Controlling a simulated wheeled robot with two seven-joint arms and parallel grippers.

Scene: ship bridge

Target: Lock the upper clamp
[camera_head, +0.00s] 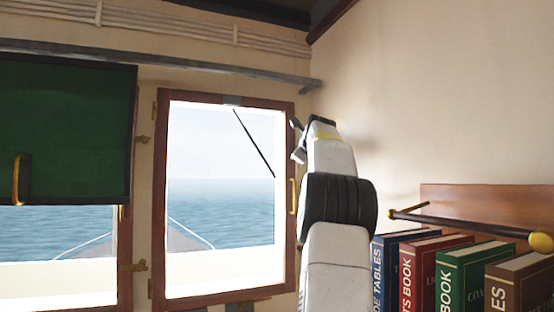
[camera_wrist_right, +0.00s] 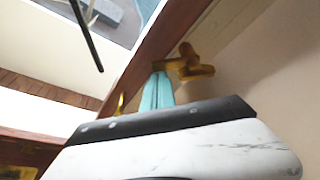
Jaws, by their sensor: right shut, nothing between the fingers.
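The upper clamp (camera_wrist_right: 190,64) is a brass piece on the wall side of the wooden window frame in the right wrist view. In the head view it is at the window's upper right, largely hidden by my right arm. My right gripper (camera_wrist_right: 159,76) has teal fingers, shut together and empty. Its fingertips are right beside the clamp's left end; I cannot tell whether they touch. In the head view my right arm rises in front of the frame's right edge, with the gripper (camera_head: 298,140) near the upper corner. My left gripper is out of view.
The wooden-framed window (camera_head: 225,298) has a brass handle (camera_head: 292,197) on its right side. A green panel (camera_head: 70,130) covers part of the left window. Books (camera_head: 450,275) and a brass-ended rail (camera_head: 470,222) stand at the lower right. A grey shelf (camera_head: 160,65) runs above.

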